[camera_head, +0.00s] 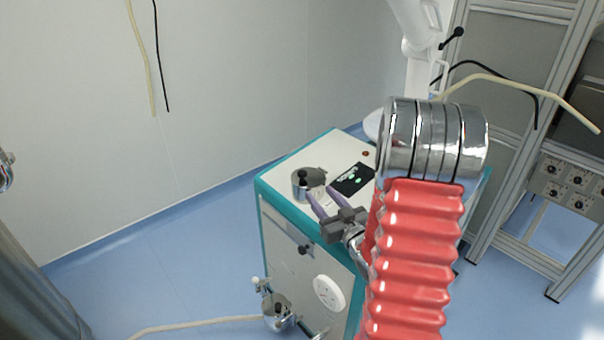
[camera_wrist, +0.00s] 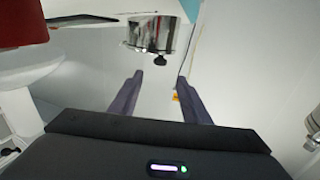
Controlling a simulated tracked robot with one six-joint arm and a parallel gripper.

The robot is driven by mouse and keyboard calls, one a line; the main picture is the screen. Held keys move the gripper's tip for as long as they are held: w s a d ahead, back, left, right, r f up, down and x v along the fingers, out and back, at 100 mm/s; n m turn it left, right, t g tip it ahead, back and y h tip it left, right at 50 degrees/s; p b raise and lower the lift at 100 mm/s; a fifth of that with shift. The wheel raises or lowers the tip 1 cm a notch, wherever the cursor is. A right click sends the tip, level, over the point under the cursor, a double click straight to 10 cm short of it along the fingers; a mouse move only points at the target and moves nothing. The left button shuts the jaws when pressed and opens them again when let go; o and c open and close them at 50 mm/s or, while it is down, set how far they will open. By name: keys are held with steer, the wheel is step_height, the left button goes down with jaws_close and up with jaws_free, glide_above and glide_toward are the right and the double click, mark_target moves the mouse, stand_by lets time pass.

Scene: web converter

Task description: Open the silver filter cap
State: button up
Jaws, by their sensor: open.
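The silver filter cap (camera_head: 308,177) is a short, shiny cylinder with a black knob, on the top near edge of the white and teal machine. In the wrist view the cap (camera_wrist: 146,33) is at the top centre, its black knob (camera_wrist: 160,60) pointing toward my gripper. My gripper (camera_head: 317,190) is open, its two purple-grey fingers pointing at the cap. In the wrist view my gripper (camera_wrist: 160,76) has its fingertips spread to either side of the knob's line, apparently just short of it. Nothing is between the fingers.
The machine (camera_head: 285,217) has a dark display (camera_head: 353,179) on top, right of the cap. A lower silver vessel (camera_head: 278,314) with a hose sits at its front left. A metal frame rack (camera_head: 511,240) stands at right. The floor at left is mostly clear.

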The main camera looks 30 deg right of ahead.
mark_target(305, 176)
steer(key=w, duration=0.4)
steer(key=w+d, duration=0.1)
steer(key=w, duration=0.8)
steer(key=shift+d, duration=0.3)
steer(key=shift+c, duration=0.4)
jaws_close()
